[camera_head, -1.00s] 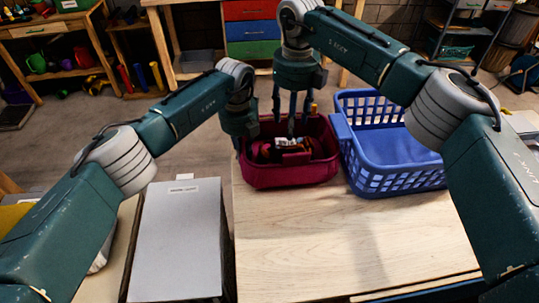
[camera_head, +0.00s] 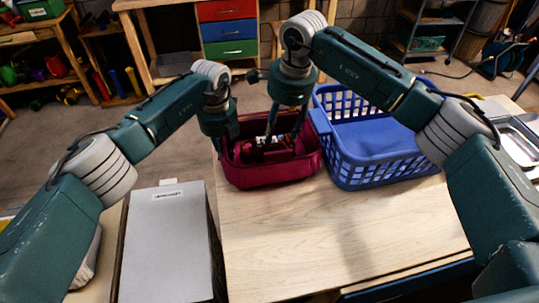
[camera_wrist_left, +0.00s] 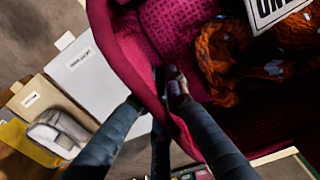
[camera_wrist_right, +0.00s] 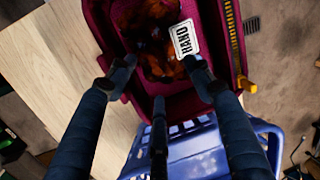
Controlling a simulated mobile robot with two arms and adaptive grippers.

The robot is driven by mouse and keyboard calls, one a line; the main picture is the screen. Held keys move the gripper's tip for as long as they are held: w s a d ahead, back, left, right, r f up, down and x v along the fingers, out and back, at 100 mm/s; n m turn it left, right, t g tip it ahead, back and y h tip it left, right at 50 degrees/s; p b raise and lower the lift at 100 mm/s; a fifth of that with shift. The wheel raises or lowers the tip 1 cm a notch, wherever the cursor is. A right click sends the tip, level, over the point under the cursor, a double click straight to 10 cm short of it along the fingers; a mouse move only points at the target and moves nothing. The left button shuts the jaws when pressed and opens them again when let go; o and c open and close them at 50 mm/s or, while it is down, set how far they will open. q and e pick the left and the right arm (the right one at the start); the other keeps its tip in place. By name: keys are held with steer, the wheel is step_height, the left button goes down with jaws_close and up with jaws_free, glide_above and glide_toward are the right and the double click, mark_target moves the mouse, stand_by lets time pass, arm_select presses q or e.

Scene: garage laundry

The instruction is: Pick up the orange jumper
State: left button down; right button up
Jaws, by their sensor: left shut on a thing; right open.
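The orange jumper (camera_wrist_left: 222,60) lies bunched and dark orange inside a magenta bin (camera_head: 270,178); it also shows in the right wrist view (camera_wrist_right: 160,66). A white card marked HAND (camera_wrist_right: 184,39) is beside it in the bin. My left gripper (camera_wrist_left: 168,88) is shut on the bin's rim, at its left side in the head view. My right gripper (camera_wrist_right: 158,72) is open over the bin, with the jumper beyond and between its fingers. In the head view its fingers reach down into the bin; contact with the jumper cannot be told.
A blue basket (camera_head: 372,171) stands right beside the bin on the wooden table (camera_head: 330,235). A grey-white box (camera_head: 168,240) is at the table's left. The tabletop in front of the bin is clear. Drawers (camera_head: 228,30) and shelves stand behind.

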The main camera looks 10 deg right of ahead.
mark_target(274, 143)
steer(key=f, duration=0.2)
steer(key=a+f, duration=0.1)
steer(key=f, duration=0.5)
steer(key=shift+w+a+f, duration=0.1)
steer(key=shift+w+a, duration=0.2)
steer(key=shift+a, duration=0.1)
jaws_close()
